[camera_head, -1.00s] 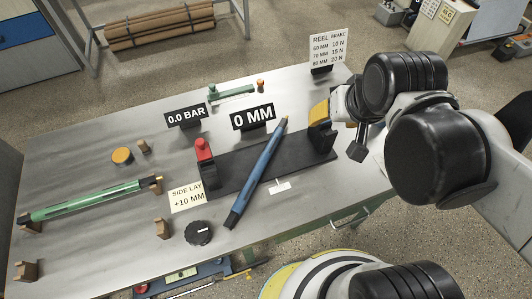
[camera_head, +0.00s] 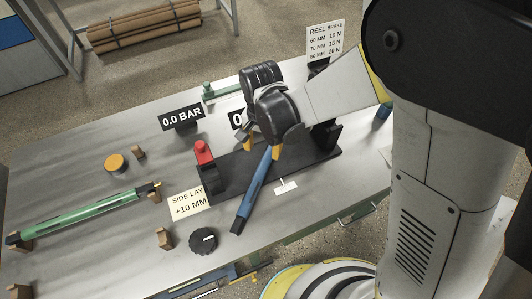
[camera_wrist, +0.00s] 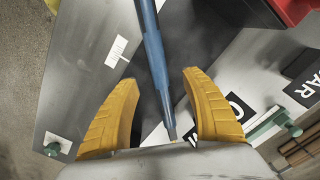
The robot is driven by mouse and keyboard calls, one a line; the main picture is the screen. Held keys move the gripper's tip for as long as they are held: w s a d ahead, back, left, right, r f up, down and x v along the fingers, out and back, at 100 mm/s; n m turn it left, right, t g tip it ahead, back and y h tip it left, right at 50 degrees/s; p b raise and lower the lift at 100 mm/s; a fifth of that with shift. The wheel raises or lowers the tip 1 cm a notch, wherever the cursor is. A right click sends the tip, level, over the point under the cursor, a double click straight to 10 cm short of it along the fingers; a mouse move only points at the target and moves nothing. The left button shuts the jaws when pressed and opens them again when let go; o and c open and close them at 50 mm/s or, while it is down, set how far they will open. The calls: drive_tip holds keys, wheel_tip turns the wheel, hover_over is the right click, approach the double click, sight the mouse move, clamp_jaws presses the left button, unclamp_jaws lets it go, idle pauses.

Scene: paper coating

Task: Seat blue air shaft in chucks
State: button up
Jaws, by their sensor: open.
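The blue air shaft (camera_head: 256,185) lies slantwise across the dark chuck base (camera_head: 232,180), its near end past the base's front edge. The left chuck with a red block (camera_head: 203,152) stands at the base's left end. The right chuck (camera_head: 327,135) shows only as a dark part; my arm hides its yellow top. My gripper (camera_head: 262,149) is over the far part of the shaft. In the wrist view, the open yellow fingers (camera_wrist: 160,80) stand either side of the blue shaft (camera_wrist: 154,50), with gaps on both sides; I cannot tell the height.
A green shaft (camera_head: 85,215) rests on wooden cradles at the left. A black knob (camera_head: 203,240) and a side lay card (camera_head: 187,203) stand near the front. The 0.0 BAR sign (camera_head: 181,118) is behind.

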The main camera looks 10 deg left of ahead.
sight(263, 165)
wheel_tip(263, 165, down, 4)
drive_tip(key=shift+f+b, duration=0.1)
drive_tip(key=shift+b, duration=0.65)
drive_tip(key=f+b, duration=0.2)
drive_tip(key=f, duration=0.1)
drive_tip(key=s+f+b, duration=0.1)
drive_tip(key=f, duration=0.1)
drive_tip(key=shift+d+f, duration=0.1)
drive_tip(key=shift+c, duration=0.4)
clamp_jaws()
